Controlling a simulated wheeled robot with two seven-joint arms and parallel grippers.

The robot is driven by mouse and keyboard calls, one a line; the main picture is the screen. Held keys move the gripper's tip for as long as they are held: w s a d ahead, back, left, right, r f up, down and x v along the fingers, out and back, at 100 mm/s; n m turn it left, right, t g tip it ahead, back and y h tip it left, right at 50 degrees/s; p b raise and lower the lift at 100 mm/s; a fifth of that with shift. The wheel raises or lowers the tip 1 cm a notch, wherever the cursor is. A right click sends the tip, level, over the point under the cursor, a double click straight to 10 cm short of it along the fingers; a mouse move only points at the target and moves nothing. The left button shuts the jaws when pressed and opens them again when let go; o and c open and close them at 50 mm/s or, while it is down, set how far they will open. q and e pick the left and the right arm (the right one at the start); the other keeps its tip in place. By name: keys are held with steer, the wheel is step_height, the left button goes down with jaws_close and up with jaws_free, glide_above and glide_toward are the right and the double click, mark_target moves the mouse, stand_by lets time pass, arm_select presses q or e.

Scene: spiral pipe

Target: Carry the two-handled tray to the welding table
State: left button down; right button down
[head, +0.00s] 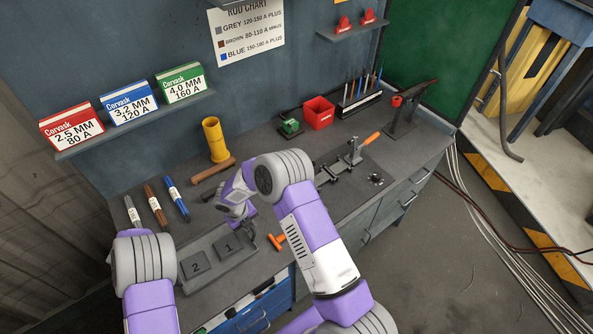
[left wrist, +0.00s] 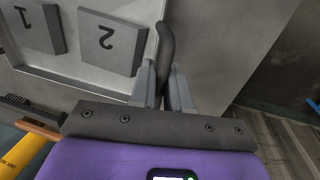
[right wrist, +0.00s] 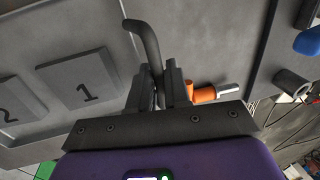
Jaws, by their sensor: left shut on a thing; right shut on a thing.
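The grey two-handled tray (head: 214,257) lies at the lower left in the head view, with blocks marked 1 (head: 228,247) and 2 (head: 196,262) in it. My right gripper (head: 247,228) is shut on its right handle (right wrist: 145,42). In the left wrist view my left gripper (left wrist: 166,82) is shut on the other dark handle (left wrist: 165,45). In the head view that gripper is hidden by my left arm. The tray looks level. I cannot tell whether it touches the surface below. The grey bench top (head: 345,205) behind may be the welding table.
An orange-handled tool (head: 277,241) is close right of the tray. Grey, brown and blue rods (head: 155,205) lie behind it at left. A yellow cylinder (head: 215,140), red box (head: 318,112) and clamp fixture (head: 350,158) stand farther back. Blue drawers (head: 255,310) are below.

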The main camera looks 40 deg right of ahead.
arm_select(q)
steer(key=c, duration=1.1)
jaws_free()
arm_select(e)
steer(key=c, duration=1.1)
jaws_free()
steer(key=shift+s, duration=0.1)
arm_select(q)
steer(key=shift+r, duration=0.1)
steer(key=shift+r, duration=0.35)
arm_select(e)
steer(key=shift+r, duration=0.25)
arm_select(q)
steer(key=r, duration=0.3)
steer(key=a+r, duration=0.1)
steer(key=r, duration=0.3)
steer(key=a+r, duration=0.1)
steer(key=r, duration=0.3)
steer(key=shift+a, duration=0.1)
arm_select(e)
steer(key=v, duration=1.1)
steer(key=shift+a+r, duration=0.1)
steer(key=shift+r, duration=0.15)
